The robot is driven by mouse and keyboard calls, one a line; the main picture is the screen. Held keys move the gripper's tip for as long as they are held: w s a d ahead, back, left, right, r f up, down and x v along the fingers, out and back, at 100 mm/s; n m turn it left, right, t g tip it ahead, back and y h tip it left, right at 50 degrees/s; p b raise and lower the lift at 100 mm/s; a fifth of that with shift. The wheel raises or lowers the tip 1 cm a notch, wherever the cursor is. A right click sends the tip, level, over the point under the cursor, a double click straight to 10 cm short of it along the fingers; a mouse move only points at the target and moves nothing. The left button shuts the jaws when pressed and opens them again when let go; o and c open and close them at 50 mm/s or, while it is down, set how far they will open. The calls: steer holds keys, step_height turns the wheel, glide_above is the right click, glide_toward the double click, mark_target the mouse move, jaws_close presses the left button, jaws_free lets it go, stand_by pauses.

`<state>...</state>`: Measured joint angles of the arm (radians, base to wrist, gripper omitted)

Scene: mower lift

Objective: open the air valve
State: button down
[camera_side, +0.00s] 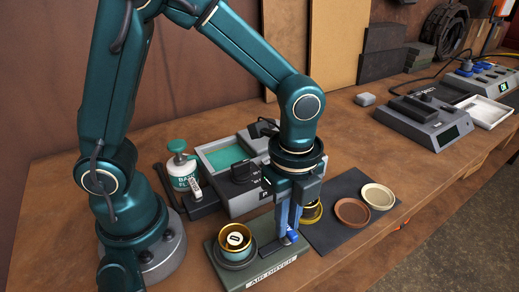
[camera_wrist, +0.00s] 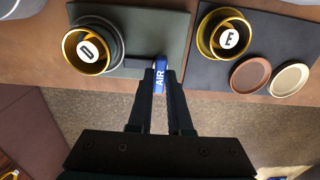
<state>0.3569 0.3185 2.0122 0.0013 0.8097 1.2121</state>
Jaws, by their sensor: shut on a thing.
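The air valve's blue handle (camera_wrist: 160,80), lettered AIR, sits at the end of a short dark bar on the air dryer (camera_wrist: 160,25). In the wrist view the handle points across that bar, toward the bottom of the picture. My gripper (camera_wrist: 161,74) is shut on the handle, with one finger on each side of it. In the side view my gripper (camera_side: 287,232) reaches straight down to the blue handle (camera_side: 292,237) at the right of the dryer base, labelled AIR DRYER (camera_side: 273,274). The fingers hide part of the handle.
A gold cup marked D (camera_side: 237,238) stands in the dryer's round holder, left of the handle. A dark mat (camera_side: 335,235) at the right carries a gold cup marked E (camera_wrist: 225,36), a brown dish (camera_side: 352,212) and a cream dish (camera_side: 378,196).

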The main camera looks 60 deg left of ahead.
steer(key=shift+n, duration=0.3)
steer(key=n, duration=1.3)
steer(key=shift+n, duration=2.1)
steer(key=c, duration=0.8)
jaws_free()
steer(key=shift+c, duration=0.2)
